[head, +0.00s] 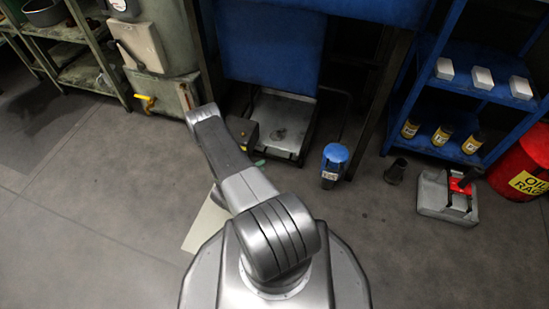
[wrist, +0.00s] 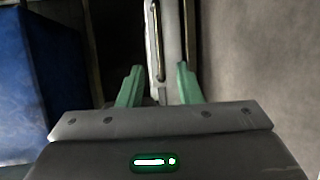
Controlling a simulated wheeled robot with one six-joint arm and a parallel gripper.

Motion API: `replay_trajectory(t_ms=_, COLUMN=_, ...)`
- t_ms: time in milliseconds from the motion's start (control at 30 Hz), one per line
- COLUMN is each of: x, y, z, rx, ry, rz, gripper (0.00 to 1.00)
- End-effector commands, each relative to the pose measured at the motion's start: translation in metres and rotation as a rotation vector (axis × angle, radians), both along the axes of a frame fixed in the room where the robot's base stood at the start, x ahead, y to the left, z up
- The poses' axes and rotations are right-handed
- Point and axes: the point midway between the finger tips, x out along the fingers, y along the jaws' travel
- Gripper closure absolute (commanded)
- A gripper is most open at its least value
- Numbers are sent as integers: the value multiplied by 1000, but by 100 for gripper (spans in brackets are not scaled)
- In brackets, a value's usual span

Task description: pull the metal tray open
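The metal tray (head: 283,117) is a shallow grey pan with a raised rim, low under the blue machine in the head view. My gripper reaches down at the tray's left front corner, and a bit of green finger (head: 260,162) shows there; my arm hides part of that corner. In the wrist view my gripper (wrist: 160,68) has its two green fingers apart. A pale upright strip, seemingly the tray's front (wrist: 171,40), with a narrow bar-like handle (wrist: 154,40), shows ahead between the fingers. I cannot tell whether the fingers touch it.
A blue-topped container (head: 333,165) stands on the floor just right of the tray. A dark cup (head: 396,171) and a grey block with a red clamp (head: 448,195) are further right. A pale flat sheet (head: 206,222) lies left of my base. The floor at left is open.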

Motion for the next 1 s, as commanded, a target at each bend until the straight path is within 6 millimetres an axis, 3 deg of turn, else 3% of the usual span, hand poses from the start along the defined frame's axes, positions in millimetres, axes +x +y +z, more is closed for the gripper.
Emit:
replay_trajectory(t_ms=500, x=62, y=-54, z=-17, rx=1, ry=-3, rz=-2, gripper=68)
replay_trajectory(t_ms=1000, x=74, y=-65, z=-18, rx=-1, ry=0, rz=0, gripper=68)
